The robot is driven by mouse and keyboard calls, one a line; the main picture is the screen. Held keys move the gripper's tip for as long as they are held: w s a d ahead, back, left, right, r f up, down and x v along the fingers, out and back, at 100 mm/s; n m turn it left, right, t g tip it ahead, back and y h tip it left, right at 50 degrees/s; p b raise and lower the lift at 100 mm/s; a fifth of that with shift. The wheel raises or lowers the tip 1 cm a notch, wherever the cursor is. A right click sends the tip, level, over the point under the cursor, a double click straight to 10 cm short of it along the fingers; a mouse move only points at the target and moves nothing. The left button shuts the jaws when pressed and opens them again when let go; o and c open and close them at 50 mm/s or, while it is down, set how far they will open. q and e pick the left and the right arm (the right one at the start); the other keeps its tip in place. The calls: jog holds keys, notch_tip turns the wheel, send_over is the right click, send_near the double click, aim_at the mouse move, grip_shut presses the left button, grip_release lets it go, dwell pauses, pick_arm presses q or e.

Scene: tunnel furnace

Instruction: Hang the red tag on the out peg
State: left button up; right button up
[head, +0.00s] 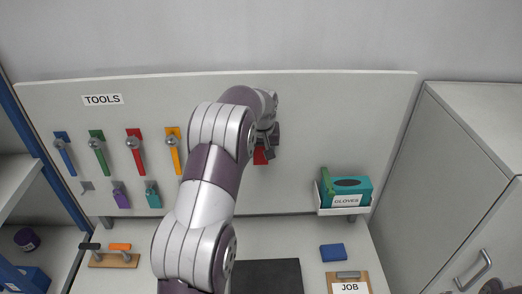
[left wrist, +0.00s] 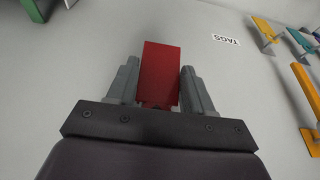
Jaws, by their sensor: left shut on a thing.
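My left gripper (head: 266,142) is up against the board right of its middle, largely hidden behind my own arm. It is shut on the red tag (head: 260,156), whose lower part shows under the fingers. In the left wrist view the red tag (left wrist: 161,70) is a flat red rectangle between the two grey fingers of my left gripper (left wrist: 159,85), sticking out beyond them towards the board. A TAGS label (left wrist: 225,40) shows upside down beside it. I cannot make out the out peg; my arm hides part of the board.
Several coloured tools, such as the orange one (head: 173,150), hang on the board's left half under a TOOLS label (head: 102,99). A teal glove box (head: 350,187) sits on a small shelf at right. Below are a blue block (head: 333,252) and a JOB clipboard (head: 349,277).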

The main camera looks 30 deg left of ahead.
pick_arm(q)
jog(key=shift+s+r, duration=0.1)
dwell(0.3)
jog(key=o, duration=1.1)
